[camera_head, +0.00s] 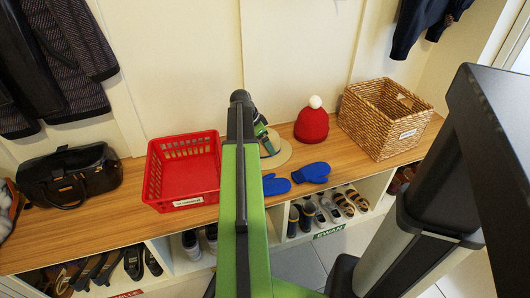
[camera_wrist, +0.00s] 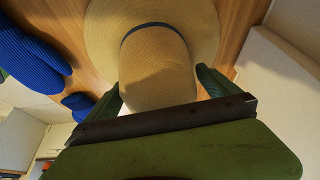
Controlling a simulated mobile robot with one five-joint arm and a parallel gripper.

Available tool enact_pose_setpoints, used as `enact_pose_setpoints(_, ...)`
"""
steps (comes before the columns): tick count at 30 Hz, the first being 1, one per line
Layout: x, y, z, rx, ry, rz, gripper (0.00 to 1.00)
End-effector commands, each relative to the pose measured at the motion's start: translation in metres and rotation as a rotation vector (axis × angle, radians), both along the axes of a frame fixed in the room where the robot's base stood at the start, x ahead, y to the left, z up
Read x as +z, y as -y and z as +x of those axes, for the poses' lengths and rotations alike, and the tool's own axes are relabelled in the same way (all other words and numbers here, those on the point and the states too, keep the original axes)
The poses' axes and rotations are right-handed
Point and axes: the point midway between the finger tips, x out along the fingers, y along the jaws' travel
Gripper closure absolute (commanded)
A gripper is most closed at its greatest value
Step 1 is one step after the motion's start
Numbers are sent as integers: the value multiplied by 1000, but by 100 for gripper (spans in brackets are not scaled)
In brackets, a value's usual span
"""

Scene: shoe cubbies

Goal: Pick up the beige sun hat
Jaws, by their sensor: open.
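The beige sun hat (camera_head: 277,152) lies on the wooden bench top, partly hidden behind my arm in the head view. In the wrist view the hat (camera_wrist: 152,60) fills the upper middle, with its wide brim, a dark band and its rounded crown towards me. My gripper (camera_wrist: 160,88) is open, with one green finger on each side of the crown. I cannot tell whether the fingers touch the crown. In the head view my gripper (camera_head: 264,140) is small and mostly hidden by my arm.
Blue mittens (camera_head: 311,173) lie just in front of the hat. A red hat with a white pom-pom (camera_head: 311,125) and a wicker basket (camera_head: 385,120) stand to the right. A red basket (camera_head: 182,170) and a black bag (camera_head: 68,176) stand to the left. Shoes fill the cubbies below.

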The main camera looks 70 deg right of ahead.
Motion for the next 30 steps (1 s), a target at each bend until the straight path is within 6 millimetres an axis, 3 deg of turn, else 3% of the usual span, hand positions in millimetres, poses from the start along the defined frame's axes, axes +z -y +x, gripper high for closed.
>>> enact_pose_setpoints(1, -7, 1, -1, 0, 0, 0, 0)
enact_pose_setpoints(7, -3, 1, -1, 1, 0, 0, 1)
enact_pose_setpoints(19, -3, 1, 0, 1, 0, 0, 53)
enact_pose_setpoints(26, -2, 0, 0, 1, 0, 0, 53)
enact_pose_setpoints(30, 9, 0, 0, 1, 0, 0, 53)
